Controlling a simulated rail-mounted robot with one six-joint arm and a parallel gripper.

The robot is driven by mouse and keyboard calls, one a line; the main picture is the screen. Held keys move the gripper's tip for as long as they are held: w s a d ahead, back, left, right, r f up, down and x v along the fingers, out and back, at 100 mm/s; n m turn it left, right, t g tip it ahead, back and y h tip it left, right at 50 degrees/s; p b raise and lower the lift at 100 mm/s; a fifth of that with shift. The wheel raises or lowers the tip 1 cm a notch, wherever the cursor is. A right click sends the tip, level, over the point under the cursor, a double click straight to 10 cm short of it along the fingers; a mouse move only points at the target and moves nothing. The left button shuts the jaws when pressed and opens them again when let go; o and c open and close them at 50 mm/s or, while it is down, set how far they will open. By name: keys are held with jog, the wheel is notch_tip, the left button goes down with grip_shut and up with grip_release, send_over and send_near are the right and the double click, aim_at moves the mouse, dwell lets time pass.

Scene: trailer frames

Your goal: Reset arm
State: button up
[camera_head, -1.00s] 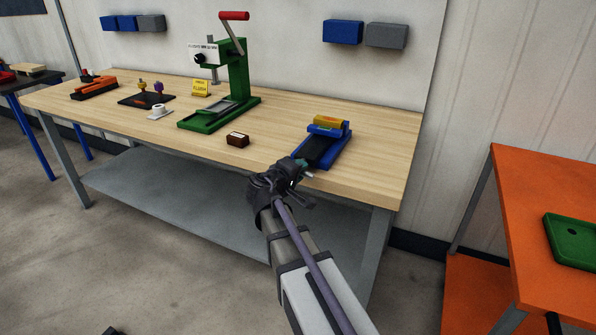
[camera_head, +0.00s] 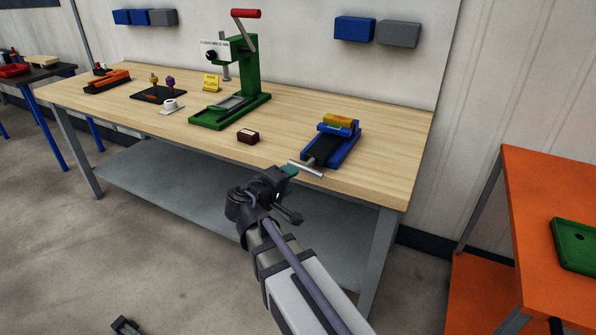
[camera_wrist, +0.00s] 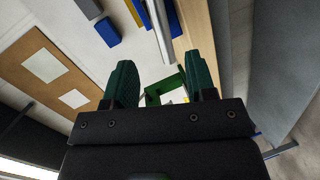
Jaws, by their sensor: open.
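My gripper (camera_head: 292,170) is in front of the wooden workbench's front edge, at about the height of its top. In the wrist view my gripper (camera_wrist: 163,85) shows two dark green fingers spread apart with nothing held between them. A blue vise (camera_head: 335,142) with a yellow-orange block (camera_head: 338,121) in its jaws stands on the bench (camera_head: 400,150), just beyond the gripper. The vise's grey bar handle (camera_head: 306,169) lies close to the fingertips in the head view; I cannot tell how wide the gap is.
A green press (camera_head: 245,75) with a red handle stands mid-bench. A small brown block (camera_head: 247,137), a white cup (camera_head: 170,105), a yellow sign (camera_head: 211,83) and an orange tool (camera_head: 107,82) also sit there. An orange table (camera_head: 545,200) stands at right.

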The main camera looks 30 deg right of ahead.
jog(key=shift+s+a, duration=0.15)
jog(key=shift+a, duration=0.1)
jog(key=s+a+f+m+g+y+p, duration=0.2)
jog(key=s+a+f+g+y+p, duration=0.1)
jog(key=s+f+g+y, duration=0.3)
jog(key=s+a+r+m+g+y+p, duration=0.1)
jog(key=s+a+r+y+p, duration=0.1)
jog(key=s+a+y+p, duration=0.4)
jog(key=shift+s+a+m+g+y, duration=0.35)
jog(key=shift+s+a+y, duration=0.4)
jog(key=shift+s, duration=0.3)
